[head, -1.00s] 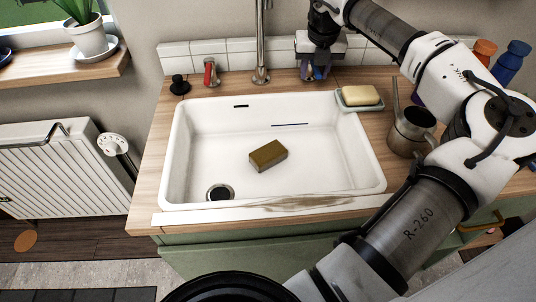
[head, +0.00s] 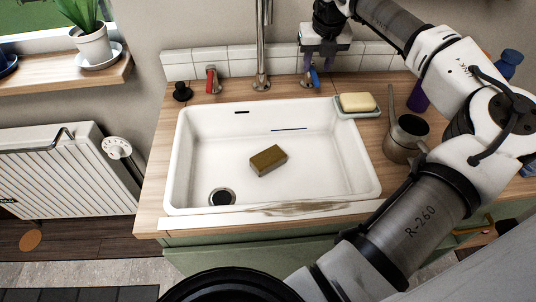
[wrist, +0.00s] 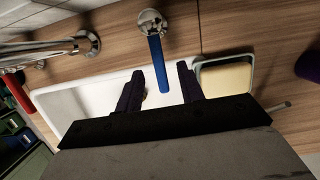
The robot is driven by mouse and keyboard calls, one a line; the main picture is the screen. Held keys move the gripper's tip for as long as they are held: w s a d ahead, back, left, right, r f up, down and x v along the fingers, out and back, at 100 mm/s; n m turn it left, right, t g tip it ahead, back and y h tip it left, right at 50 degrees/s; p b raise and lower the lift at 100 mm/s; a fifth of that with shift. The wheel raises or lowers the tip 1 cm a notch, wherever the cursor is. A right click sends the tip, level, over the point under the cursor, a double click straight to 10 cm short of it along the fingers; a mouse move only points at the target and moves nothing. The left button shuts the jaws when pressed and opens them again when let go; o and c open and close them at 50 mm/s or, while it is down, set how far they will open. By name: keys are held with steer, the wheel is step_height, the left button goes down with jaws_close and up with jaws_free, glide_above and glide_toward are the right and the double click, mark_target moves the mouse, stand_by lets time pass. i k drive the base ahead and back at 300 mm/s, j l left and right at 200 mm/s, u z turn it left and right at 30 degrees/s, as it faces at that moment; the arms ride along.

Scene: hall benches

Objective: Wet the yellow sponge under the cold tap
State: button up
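A dull yellow-brown sponge (head: 268,160) lies on the floor of the white sink (head: 345,178), right of the drain. The tall tap (head: 261,45) stands behind the sink; its spout end is out of view and no water stream shows. The cold tap's blue lever (head: 314,76) is at the back right, and shows large in the wrist view (wrist: 158,62). My gripper (head: 318,66) is at the blue lever. In the wrist view its two dark fingers (wrist: 160,75) are apart, one on each side of the lever, with gaps. The red lever (head: 211,78) is further left.
A pale yellow bar (head: 357,102) sits on a green dish (head: 362,114) at the sink's back right corner. A metal jug (head: 404,142) and a purple bottle (head: 419,97) stand on the right worktop. A black knob (head: 181,91) is at the back left.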

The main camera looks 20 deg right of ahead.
mark_target(263, 162)
steer(key=k, duration=1)
